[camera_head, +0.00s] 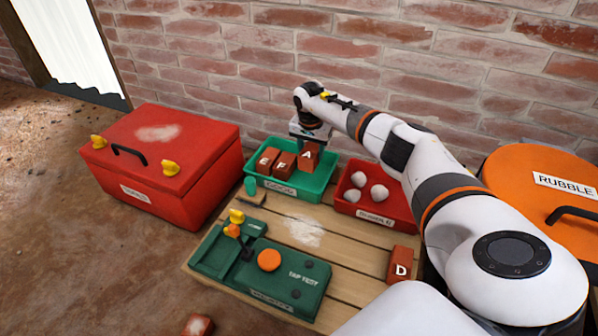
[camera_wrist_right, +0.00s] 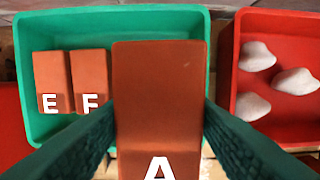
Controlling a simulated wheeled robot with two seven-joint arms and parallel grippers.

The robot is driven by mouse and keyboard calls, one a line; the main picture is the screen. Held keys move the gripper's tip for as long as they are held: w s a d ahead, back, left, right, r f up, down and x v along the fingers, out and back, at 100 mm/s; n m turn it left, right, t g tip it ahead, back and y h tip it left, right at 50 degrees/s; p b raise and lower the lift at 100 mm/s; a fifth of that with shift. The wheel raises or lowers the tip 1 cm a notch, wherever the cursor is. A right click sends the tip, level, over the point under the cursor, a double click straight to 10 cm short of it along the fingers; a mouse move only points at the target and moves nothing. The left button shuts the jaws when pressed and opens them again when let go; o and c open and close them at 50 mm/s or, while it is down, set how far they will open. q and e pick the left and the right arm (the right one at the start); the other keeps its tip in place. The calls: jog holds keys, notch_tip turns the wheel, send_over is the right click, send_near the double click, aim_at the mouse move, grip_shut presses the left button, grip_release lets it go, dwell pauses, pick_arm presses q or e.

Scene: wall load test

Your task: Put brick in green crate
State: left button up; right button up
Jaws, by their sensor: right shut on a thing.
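The green crate (camera_head: 291,189) stands at the back of the wooden table, and its rim shows in the right wrist view (camera_wrist_right: 110,14). Bricks E (camera_head: 267,160) and F (camera_head: 284,164) are side by side in its left part. My right gripper (camera_head: 309,142) is shut on brick A (camera_head: 309,158), which is at the crate's right part; in the wrist view brick A (camera_wrist_right: 158,90) sits between both fingers. I cannot tell if brick A touches the crate floor. Brick D (camera_head: 401,264) stands at the table's right front. My left gripper is not in view.
A red crate (camera_head: 376,213) with several pale lumps stands right of the green crate. A green tap-test board (camera_head: 262,276) lies in front. A red toolbox (camera_head: 163,165) is left, an orange rubble bin (camera_head: 530,200) right. A brick wall (camera_head: 235,50) rises behind.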

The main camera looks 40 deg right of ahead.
aim_at(310, 152)
notch_tip(310, 152, down, 10)
jog(key=b, duration=0.7)
jog(key=shift+r, duration=0.35)
jog(key=shift+f, duration=0.1)
jog(key=o, duration=1.3)
jog(key=shift+o, duration=0.2)
jog(key=r+p, duration=0.3)
jog(key=r, duration=0.1)
jog(key=a+r+p, duration=0.1)
jog(key=r+p, duration=0.2)
jog(key=r, duration=0.1)
jog(key=r+p, duration=0.4)
jog(key=shift+s+a, duration=0.15)
jog(key=shift+s, duration=0.2)
